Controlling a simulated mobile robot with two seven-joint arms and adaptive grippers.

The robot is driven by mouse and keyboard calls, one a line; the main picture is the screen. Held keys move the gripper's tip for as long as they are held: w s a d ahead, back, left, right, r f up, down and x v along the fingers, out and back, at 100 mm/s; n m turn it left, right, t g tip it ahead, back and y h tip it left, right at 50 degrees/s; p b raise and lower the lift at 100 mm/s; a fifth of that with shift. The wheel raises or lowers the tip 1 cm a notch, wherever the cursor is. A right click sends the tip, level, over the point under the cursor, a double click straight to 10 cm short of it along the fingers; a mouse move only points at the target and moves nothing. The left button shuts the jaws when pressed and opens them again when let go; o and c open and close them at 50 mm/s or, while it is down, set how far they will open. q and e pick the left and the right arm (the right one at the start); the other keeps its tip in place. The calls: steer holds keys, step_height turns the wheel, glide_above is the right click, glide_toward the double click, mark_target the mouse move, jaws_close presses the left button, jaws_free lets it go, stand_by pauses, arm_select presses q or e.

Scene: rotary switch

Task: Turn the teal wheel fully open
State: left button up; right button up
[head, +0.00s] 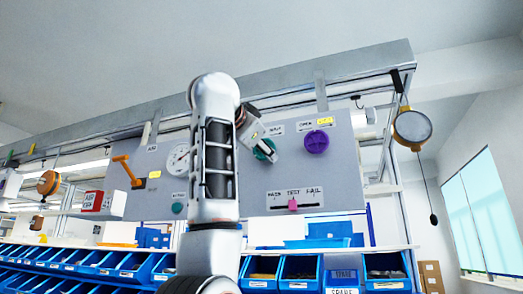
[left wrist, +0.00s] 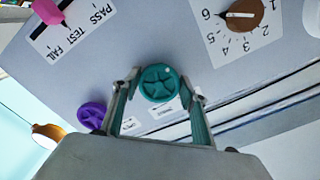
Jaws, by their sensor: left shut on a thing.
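The teal wheel (head: 265,150) is on the grey upright panel (head: 342,180), partly hidden by my left gripper in the head view. In the left wrist view the teal wheel (left wrist: 158,83) shows its round face with raised spokes. My left gripper (left wrist: 165,86) has one finger on each side of the wheel and is shut on it. In the head view my left gripper (head: 258,138) reaches the wheel from the left. My right gripper is not in view.
A purple wheel (head: 316,141) is close to the right of the teal one. A pink slider (head: 292,204) sits below. A numbered dial with a brown knob (left wrist: 244,14) is nearby. An orange lever (head: 127,170) is at left; blue bins (head: 300,270) line the shelf below.

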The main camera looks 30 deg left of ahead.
arm_select(q)
steer(key=shift+w+d+f+n+p, duration=0.15)
steer(key=shift+n+p, duration=0.35)
steer(key=shift+n, duration=2.05)
steer(key=shift+d+f+n+p, duration=0.1)
steer(key=shift+n+p, duration=0.35)
steer(key=shift+n, duration=2.1)
steer(key=shift+n, duration=0.3)
steer(key=o, duration=1.1)
steer(key=shift+r, duration=0.1)
steer(key=shift+r, duration=0.15)
steer(key=shift+r, duration=4.8)
